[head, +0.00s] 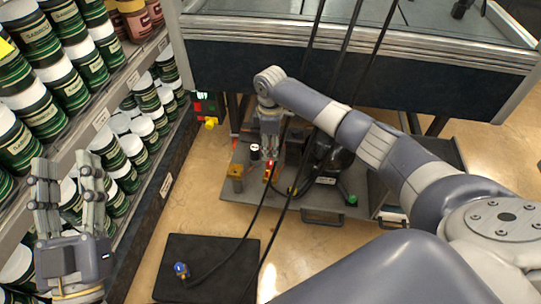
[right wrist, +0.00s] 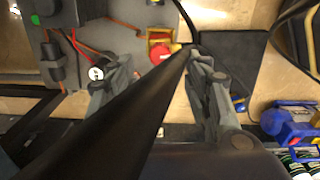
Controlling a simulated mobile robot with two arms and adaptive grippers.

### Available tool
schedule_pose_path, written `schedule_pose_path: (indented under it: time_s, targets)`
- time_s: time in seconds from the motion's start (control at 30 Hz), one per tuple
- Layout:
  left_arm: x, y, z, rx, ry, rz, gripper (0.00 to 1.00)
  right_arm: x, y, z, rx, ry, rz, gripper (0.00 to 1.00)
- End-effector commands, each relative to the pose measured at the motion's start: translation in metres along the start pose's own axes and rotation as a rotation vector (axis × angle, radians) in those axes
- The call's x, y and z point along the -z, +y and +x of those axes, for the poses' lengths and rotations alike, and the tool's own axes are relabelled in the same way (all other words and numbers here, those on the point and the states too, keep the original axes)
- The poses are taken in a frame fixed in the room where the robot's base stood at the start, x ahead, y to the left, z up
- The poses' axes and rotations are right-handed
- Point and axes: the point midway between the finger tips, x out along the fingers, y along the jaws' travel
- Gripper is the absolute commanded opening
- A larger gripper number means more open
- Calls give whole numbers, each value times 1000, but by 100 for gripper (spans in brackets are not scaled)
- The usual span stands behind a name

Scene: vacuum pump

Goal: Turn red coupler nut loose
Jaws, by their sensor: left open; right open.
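A red part (right wrist: 160,51), which looks like the red coupler nut, shows in the right wrist view beside a yellow piece. A small red piece (head: 269,169) stands on the low cart in the head view, just below my right gripper (head: 270,145). My right gripper points down over the cart. In the wrist view its two fingers (right wrist: 153,72) are apart, with the red part beyond them and between them in the picture. A thick black hose crosses in front and hides part of this gap. My left gripper (head: 68,172) is open and empty beside the shelf.
Black hoses (head: 255,215) hang across the cart (head: 310,213). A black mat (head: 210,255) with a blue fitting (head: 182,270) lies on the floor. Shelves of green cans (head: 88,65) stand at left. A dark-sided bench (head: 230,55) stands behind. Some floor between shelf and cart is clear.

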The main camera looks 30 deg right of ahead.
Motion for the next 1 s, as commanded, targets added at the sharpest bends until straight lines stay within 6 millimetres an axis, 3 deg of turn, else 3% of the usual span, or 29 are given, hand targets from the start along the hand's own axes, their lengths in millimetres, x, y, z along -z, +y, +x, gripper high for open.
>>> schedule_pose_path:
  time_s: [0.1,0.33,0.9,1.0]
  targets:
    - [0,0,0,0,0,0,44,1,0,-25,-3,1,-2,45]
    - [0,0,0,0,0,0,44,1,0,-50,0,1,-1,45]
    - [0,0,0,0,0,0,44,1,-1,-52,1,1,-2,45]
    - [0,0,0,0,0,0,44,9,-4,-46,-12,19,-8,45]
